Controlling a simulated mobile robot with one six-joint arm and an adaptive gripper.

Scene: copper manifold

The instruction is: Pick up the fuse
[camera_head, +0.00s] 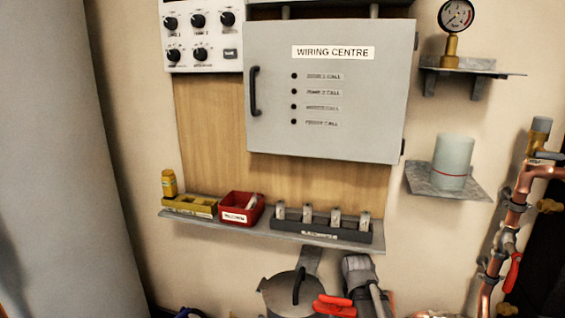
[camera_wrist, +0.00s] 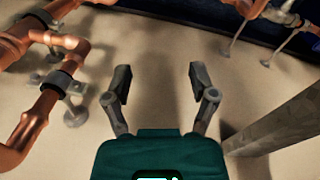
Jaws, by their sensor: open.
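A narrow shelf (camera_head: 262,237) below the wiring centre holds the small parts. A red bin (camera_head: 241,216) on it has a small pale piece (camera_head: 252,202) inside, perhaps a fuse. A dark grey rack (camera_head: 318,232) to its right holds several upright pale grey pieces (camera_head: 336,217); its label is too blurred to read. A yellow tray (camera_head: 190,206) stands at the left end with a yellow bottle-like piece (camera_head: 169,183) by it. I cannot tell for certain which piece is the fuse. My gripper (camera_wrist: 160,80) is open and empty in the wrist view, with no shelf part between its fingers.
The grey wiring centre box (camera_head: 330,100) overhangs the shelf on a wooden board (camera_head: 212,130). A pale cup (camera_head: 453,160) and a gauge (camera_head: 456,16) stand on brackets at right. Copper pipes (camera_head: 513,215) run at far right; copper pipes (camera_wrist: 45,105) also flank my gripper on the left.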

